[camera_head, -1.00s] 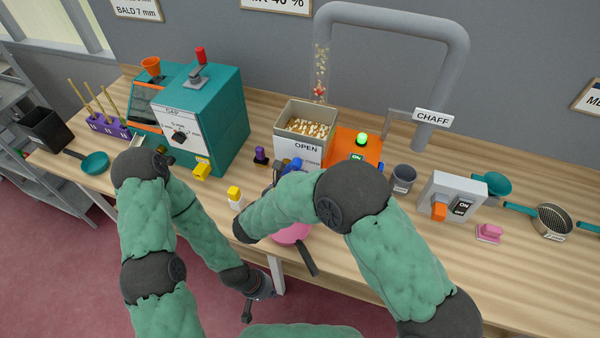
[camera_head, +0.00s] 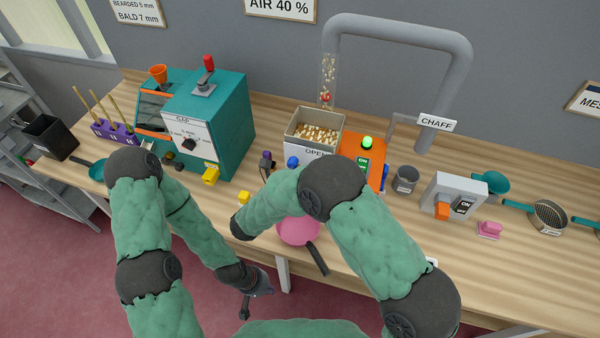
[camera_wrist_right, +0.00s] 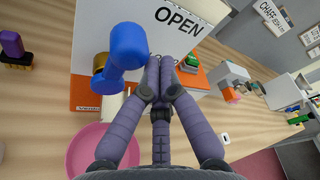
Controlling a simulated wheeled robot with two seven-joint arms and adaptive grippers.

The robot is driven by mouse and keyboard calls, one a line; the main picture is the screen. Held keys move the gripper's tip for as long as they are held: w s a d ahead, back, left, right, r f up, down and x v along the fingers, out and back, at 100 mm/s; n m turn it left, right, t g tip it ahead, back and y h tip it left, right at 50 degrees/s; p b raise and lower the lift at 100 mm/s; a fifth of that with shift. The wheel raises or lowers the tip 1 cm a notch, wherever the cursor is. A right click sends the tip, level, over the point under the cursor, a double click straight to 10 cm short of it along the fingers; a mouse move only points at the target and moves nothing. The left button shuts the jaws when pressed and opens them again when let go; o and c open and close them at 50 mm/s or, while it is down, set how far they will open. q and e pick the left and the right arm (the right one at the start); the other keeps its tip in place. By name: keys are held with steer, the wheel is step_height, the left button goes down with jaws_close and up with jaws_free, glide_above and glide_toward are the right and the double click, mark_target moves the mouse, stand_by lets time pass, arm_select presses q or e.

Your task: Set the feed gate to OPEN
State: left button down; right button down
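The feed gate is on the front of a beige hopper (camera_head: 289,137) filled with grain. A white plate marked OPEN (camera_wrist_right: 176,20) is on its front. A blue knob (camera_wrist_right: 124,45) sticks out at the plate's left; it also shows in the head view (camera_head: 292,161). My right gripper (camera_wrist_right: 162,68) has its fingertips drawn together just right of the blue knob, with nothing seen between them; I cannot tell whether they touch the knob. My right arm hides this gripper in the head view. My left gripper (camera_head: 256,292) hangs low in front of the bench, fingers apart and empty.
A teal machine (camera_head: 228,125) with a red-topped lever stands left of the hopper. An orange unit (camera_head: 363,150) with a green lamp stands at its right. A pink bowl (camera_wrist_right: 90,150) lies below the knob. A grey switch box (camera_head: 447,192) and sieves are farther right.

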steer(key=shift+a+r, duration=0.1)
stand_by(0.4)
step_height(320, 180, up, 10)
stand_by(0.6)
stand_by(0.4)
